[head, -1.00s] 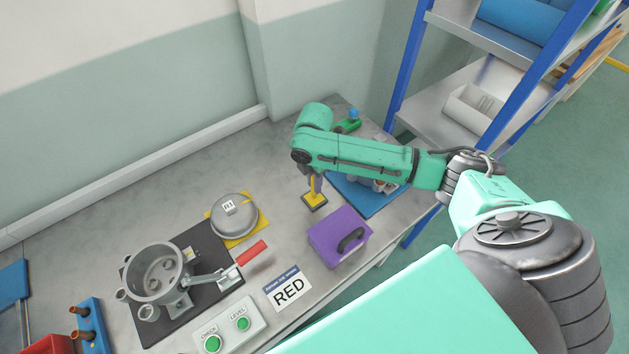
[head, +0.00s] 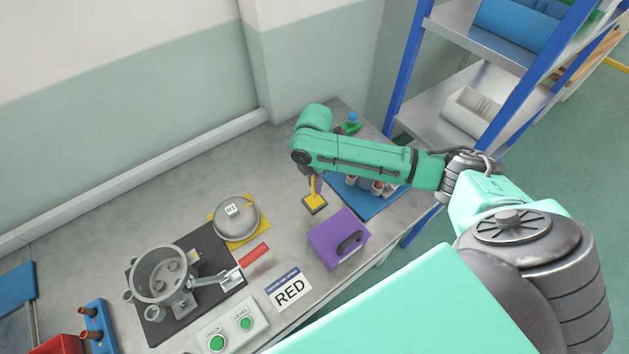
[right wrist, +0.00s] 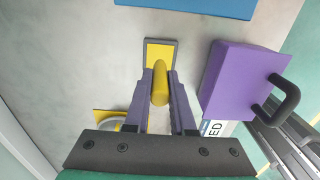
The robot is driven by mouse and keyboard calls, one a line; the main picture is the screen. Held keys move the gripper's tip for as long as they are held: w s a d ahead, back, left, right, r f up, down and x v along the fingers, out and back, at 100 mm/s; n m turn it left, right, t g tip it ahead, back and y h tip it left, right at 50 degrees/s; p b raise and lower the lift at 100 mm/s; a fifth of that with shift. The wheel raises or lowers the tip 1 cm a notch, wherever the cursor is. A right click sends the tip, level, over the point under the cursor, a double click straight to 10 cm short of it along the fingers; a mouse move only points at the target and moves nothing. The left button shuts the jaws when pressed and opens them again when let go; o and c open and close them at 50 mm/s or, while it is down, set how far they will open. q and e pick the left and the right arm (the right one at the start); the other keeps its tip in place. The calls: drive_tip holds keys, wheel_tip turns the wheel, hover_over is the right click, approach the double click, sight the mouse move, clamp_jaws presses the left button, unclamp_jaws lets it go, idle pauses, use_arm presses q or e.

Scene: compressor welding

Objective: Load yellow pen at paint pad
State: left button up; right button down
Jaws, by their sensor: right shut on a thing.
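My right gripper (right wrist: 160,88) is shut on the yellow pen (right wrist: 160,75), held between its two grey fingers. The paint pad (right wrist: 161,53), a small yellow square with a dark rim, lies on the bench just beyond the pen's tip in the right wrist view. In the head view the pad (head: 315,207) sits below my right gripper (head: 316,184), which is partly hidden by the arm. The pen's lower end is at or just above the pad; I cannot tell whether they touch. My left gripper is not in view.
A purple box (head: 331,230) with a black handle stands close beside the pad. A blue mat (head: 372,206) with small items lies behind the arm.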

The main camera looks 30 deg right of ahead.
wheel_tip(320, 180, up, 3)
drive_tip(key=p, duration=0.2)
drive_tip(key=shift+r+p, duration=0.15)
drive_tip(key=shift+p, duration=0.25)
drive_tip(key=shift+r, duration=0.9)
